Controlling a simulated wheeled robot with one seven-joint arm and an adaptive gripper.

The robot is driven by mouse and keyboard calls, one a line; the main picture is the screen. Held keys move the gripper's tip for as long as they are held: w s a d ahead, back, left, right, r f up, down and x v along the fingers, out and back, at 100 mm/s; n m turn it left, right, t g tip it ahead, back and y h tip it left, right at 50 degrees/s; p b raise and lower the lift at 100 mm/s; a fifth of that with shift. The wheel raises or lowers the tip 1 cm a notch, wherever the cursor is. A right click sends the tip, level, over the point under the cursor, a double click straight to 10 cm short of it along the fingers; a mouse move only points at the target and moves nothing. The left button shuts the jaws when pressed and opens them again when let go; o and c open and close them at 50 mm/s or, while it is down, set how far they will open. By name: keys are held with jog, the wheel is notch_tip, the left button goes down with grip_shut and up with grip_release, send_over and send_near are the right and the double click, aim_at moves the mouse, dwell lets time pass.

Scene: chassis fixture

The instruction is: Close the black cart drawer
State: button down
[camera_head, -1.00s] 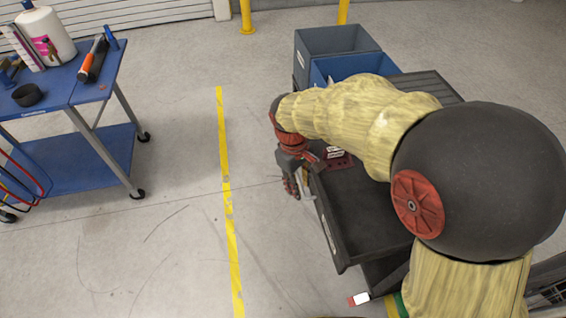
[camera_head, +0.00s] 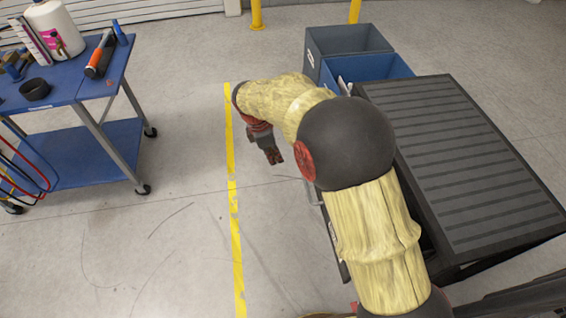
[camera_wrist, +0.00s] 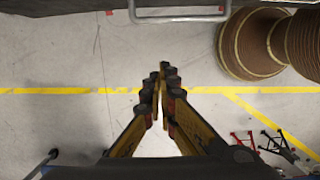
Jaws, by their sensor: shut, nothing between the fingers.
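The black cart (camera_head: 470,170) with a ribbed top stands at the right in the head view. Its drawer (camera_head: 337,245) sticks out on the cart's left side; my arm hides most of it, including most of its inside. In the wrist view, the dark drawer (camera_wrist: 50,5) and its grey bar handle (camera_wrist: 180,18) show along the top edge. My gripper (camera_head: 274,157) hangs over the floor to the left of the drawer, apart from it. In the wrist view its fingertips (camera_wrist: 163,70) are together, with nothing between them, pointing toward the handle side.
A grey bin (camera_head: 345,42) and a blue bin (camera_head: 370,70) stand behind the cart. A blue workbench (camera_head: 95,88) with tools is at the far left. Open floor with a yellow line (camera_head: 233,200) lies between bench and cart.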

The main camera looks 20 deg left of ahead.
jog(key=w+d+f+b, duration=0.3)
jog(key=d+f+b, duration=0.1)
jog(key=f, duration=0.5)
jog(key=shift+d+f, duration=0.25)
jog(key=shift+d, duration=0.35)
jog(key=w+d+p, duration=0.3)
jog(key=w+d, duration=0.1)
jog(key=d, duration=0.3)
jog(key=w+d+p, duration=0.3)
jog(key=w+d, duration=0.2)
jog(key=d, duration=0.3)
jog(key=w+d+p, duration=0.4)
jog(key=w+d, duration=0.1)
jog(key=d, duration=0.3)
jog(key=shift+w, duration=0.1)
